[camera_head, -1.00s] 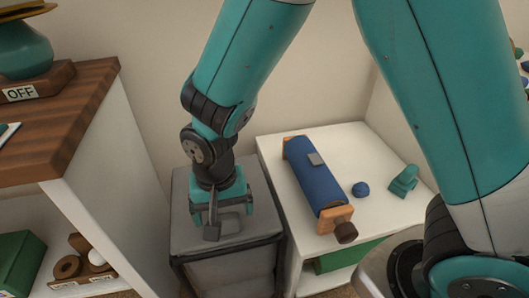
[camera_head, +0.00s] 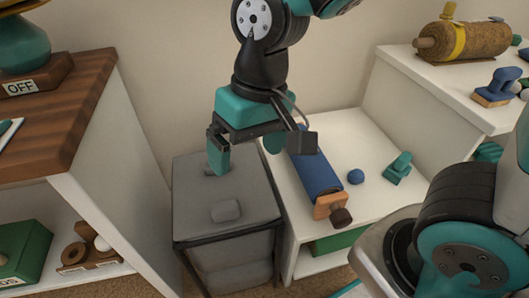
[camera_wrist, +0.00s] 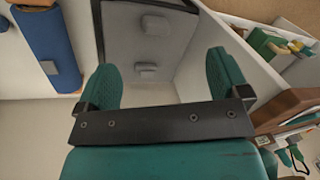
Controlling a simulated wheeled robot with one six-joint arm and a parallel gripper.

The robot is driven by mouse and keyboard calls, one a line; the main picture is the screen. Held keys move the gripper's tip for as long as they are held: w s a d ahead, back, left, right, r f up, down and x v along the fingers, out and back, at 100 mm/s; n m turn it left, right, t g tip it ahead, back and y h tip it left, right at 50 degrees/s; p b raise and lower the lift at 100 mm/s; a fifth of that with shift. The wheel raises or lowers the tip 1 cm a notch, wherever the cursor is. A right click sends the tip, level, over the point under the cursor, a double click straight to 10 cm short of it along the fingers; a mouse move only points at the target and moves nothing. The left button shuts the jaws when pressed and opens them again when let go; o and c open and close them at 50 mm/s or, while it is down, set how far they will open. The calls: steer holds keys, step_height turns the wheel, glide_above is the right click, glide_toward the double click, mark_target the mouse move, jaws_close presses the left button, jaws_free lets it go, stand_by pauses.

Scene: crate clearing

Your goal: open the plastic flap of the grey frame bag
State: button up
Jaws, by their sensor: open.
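The grey frame bag (camera_head: 192,228) stands on the floor beside the white low table, with soft grey sides and a dark frame. Its grey top looks flat and closed, with a raised grey pad (camera_head: 226,211) near the front. A second small pad at the back is partly hidden by my finger. My gripper (camera_head: 245,157) is open and empty above the back of the bag. In the wrist view the bag (camera_wrist: 175,47) with two pads (camera_wrist: 156,25) lies beyond my open fingers (camera_wrist: 163,62). I cannot make out a separate plastic flap edge.
A blue roll with wooden ends (camera_head: 318,178) lies on the white table (camera_head: 345,130) close right of my gripper. A blue ball (camera_head: 356,176) and a green clamp-like piece (camera_head: 398,168) lie there too. A wood-topped shelf (camera_head: 95,200) stands left; a wall is behind.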

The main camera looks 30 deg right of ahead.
steer(key=shift+s+d+r+n+y, duration=0.2)
steer(key=shift+s+n, duration=0.15)
steer(key=shift+s, duration=0.15)
steer(key=shift+s+d+r+n+y, duration=0.1)
steer(key=shift+s+d+r+n, duration=0.15)
steer(key=shift+s, duration=0.3)
steer(key=shift+s+d+r+n+y, duration=0.1)
steer(key=shift+s+d+r+n, duration=0.1)
steer(key=shift+s+n, duration=0.25)
steer(key=s+r+n+p, duration=0.1)
steer(key=s+r+p, duration=0.1)
steer(key=r+p, duration=1.2)
steer(key=s+r+n+y+p, duration=0.1)
steer(key=r+p, duration=1.3)
steer(key=r, duration=0.2)
steer(key=shift+s+d+r+p, duration=0.3)
steer(key=shift+s+d+r, duration=0.05)
steer(key=shift+d, duration=0.1)
steer(key=shift+f, duration=0.1)
